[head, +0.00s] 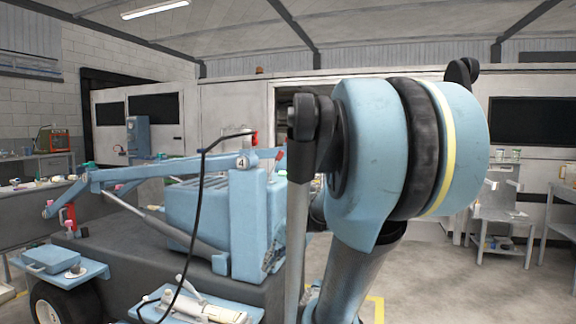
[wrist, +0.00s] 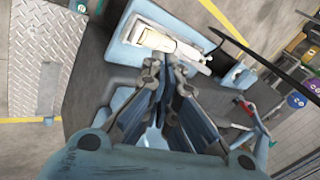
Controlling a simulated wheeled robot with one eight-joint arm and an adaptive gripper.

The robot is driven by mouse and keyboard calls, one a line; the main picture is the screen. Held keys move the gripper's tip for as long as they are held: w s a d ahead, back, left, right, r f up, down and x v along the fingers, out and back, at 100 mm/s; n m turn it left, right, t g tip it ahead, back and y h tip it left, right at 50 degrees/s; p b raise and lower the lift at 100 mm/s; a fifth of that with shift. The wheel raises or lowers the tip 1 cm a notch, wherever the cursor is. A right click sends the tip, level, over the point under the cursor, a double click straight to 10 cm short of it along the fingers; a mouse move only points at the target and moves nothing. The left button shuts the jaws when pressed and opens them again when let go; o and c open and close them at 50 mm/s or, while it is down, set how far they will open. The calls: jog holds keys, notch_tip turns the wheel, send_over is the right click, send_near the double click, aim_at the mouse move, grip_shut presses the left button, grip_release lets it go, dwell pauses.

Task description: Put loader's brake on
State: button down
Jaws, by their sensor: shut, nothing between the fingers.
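The blue loader (head: 240,215) stands left of centre in the head view, with a long boom (head: 130,172) reaching left and a black hose hanging in front. A small red lever (head: 280,156) shows near the top of its post. I cannot tell for certain which part is the brake. In the wrist view, my gripper (wrist: 166,62) is shut and empty, its fingertips just below a blue tray (wrist: 122,52) holding a cream-coloured tool (wrist: 165,42). A red handle (wrist: 247,107) lies right of the fingers, apart from them. My gripper's fingers are not visible in the head view.
My own arm hides much of the middle in the head view. A workbench (head: 40,210) stands at the left and a metal stand (head: 500,215) at the right. Open floor (head: 440,280) shows at the lower right. A black hose (wrist: 250,50) crosses right of my gripper.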

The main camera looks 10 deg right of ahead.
aim_at(275, 165)
jog(key=w+d+r+m+t+y, duration=0.2)
jog(key=w+r+y, duration=0.2)
jog(key=w+r, duration=0.5)
jog(key=w+d+r+m+t+y, duration=0.1)
jog(key=w+r+m+t+y, duration=0.2)
jog(key=w, duration=0.9)
jog(key=w+d+r+m+t+y, duration=0.1)
jog(key=w+d+r+t, duration=0.1)
jog(key=w+d, duration=0.2)
jog(key=w+d+r+t+y, duration=0.1)
jog(key=w+d+r+t, duration=0.2)
jog(key=d, duration=0.6)
jog(key=w+d+r+m+t+y, duration=0.1)
jog(key=w+d+r+t+y, duration=0.1)
jog(key=w+d, duration=0.3)
jog(key=shift+d+r+m+t, duration=0.2)
jog(key=shift+d+m+t, duration=0.15)
jog(key=shift+d, duration=0.9)
jog(key=shift+w, duration=0.1)
jog(key=x, duration=1.4)
jog(key=shift+r, duration=0.1)
